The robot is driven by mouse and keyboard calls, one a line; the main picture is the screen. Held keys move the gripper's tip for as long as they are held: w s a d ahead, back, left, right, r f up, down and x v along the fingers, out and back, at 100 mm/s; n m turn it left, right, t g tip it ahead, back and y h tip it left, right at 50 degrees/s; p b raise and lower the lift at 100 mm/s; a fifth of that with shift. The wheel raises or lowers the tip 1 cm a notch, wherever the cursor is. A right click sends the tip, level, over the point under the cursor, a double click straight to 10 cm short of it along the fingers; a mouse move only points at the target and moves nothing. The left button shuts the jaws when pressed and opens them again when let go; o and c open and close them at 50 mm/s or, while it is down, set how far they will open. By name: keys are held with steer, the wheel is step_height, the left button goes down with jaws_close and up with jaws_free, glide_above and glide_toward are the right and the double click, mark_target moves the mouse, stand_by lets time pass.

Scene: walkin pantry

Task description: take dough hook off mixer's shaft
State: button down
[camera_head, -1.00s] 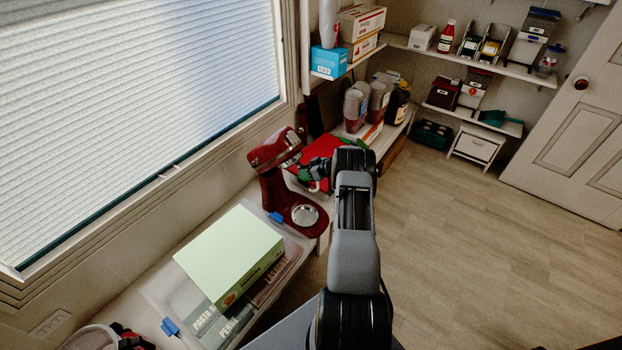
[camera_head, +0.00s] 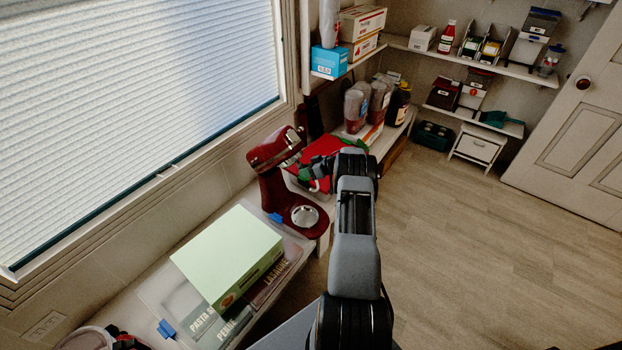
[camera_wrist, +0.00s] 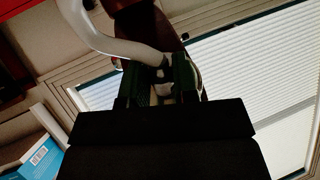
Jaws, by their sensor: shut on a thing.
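The red stand mixer (camera_head: 272,172) stands on the counter below the window, with a silver disc (camera_head: 304,216) on its base. Its dark red body also shows behind my gripper in the wrist view (camera_wrist: 146,24). The dough hook (camera_wrist: 105,38) is a pale curved rod running from the upper left to between my fingers. My gripper (camera_wrist: 160,80) is shut on it near its end. In the head view my gripper (camera_head: 314,178) is just right of the mixer head, partly hidden by my arm. I cannot tell from these views whether the hook still touches the shaft.
A pale green box (camera_head: 228,252) lies on a clear bin in front of the mixer. A red item (camera_head: 322,148) and several jars (camera_head: 356,108) stand behind it. A blue box (camera_head: 329,61) sits on the shelf. The floor (camera_head: 455,230) at right is clear.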

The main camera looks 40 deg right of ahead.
steer(key=shift+w+r+b, duration=0.2)
steer(key=shift+r+b, duration=0.05)
steer(key=shift+b, duration=0.3)
steer(key=shift+r+n+g+y+b, duration=0.1)
steer(key=shift+n+g+y+b, duration=0.2)
steer(key=shift+y+b, duration=0.6)
steer(key=c, duration=1.5)
jaws_free()
steer(key=shift+s, duration=0.1)
jaws_close()
steer(key=shift+f, duration=0.2)
steer(key=shift+s+d+f+b, duration=0.25)
steer(key=shift+s+d+f, duration=0.05)
steer(key=shift+s+f, duration=0.55)
steer(key=shift+s+d+f+b, duration=0.25)
steer(key=shift+s+d+f, duration=0.05)
steer(key=shift+s+f, duration=0.5)
